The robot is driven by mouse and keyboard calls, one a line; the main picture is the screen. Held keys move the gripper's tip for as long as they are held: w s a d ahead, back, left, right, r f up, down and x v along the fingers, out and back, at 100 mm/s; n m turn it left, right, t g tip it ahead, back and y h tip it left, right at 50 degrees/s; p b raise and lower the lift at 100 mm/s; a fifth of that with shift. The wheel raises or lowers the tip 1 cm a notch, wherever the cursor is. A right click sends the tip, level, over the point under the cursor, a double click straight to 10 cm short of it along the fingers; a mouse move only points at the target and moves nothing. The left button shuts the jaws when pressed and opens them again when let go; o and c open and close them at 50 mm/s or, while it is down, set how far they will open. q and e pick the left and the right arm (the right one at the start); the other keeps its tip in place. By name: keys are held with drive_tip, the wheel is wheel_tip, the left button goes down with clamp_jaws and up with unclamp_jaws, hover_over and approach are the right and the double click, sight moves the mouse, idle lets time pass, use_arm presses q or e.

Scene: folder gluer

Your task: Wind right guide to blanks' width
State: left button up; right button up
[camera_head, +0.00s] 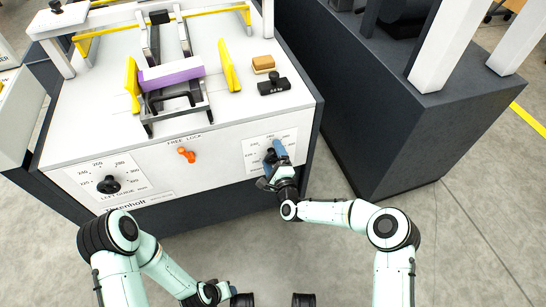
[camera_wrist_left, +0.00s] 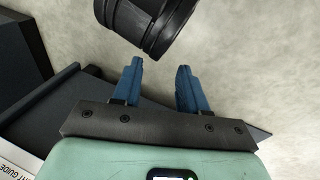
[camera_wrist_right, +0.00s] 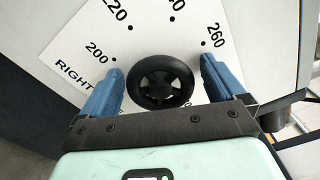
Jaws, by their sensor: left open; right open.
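The right guide dial panel (camera_head: 262,145) is on the right of the machine front, partly hidden by my right gripper (camera_head: 277,155). In the right wrist view its black knob (camera_wrist_right: 160,82) sits between the two blue fingers of my open right gripper (camera_wrist_right: 163,75), with small gaps visible beside it. The purple-sided blanks (camera_head: 172,75) lie on the machine top between two yellow guide plates. The right plate (camera_head: 229,65) stands apart from the stack; the left plate (camera_head: 132,84) is close against it. My left gripper (camera_wrist_left: 158,75) is open and empty above the floor.
An orange free-lock lever (camera_head: 186,155) and the left guide knob (camera_head: 108,185) are also on the front. A tan block (camera_head: 263,64) and a black block (camera_head: 272,85) rest on top at right. A dark cabinet (camera_head: 410,120) stands close to the right.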

drive_tip(key=shift+c, duration=0.3)
drive_tip(key=c, duration=1)
drive_tip(key=shift+o, duration=0.2)
drive_tip(key=shift+n, duration=0.3)
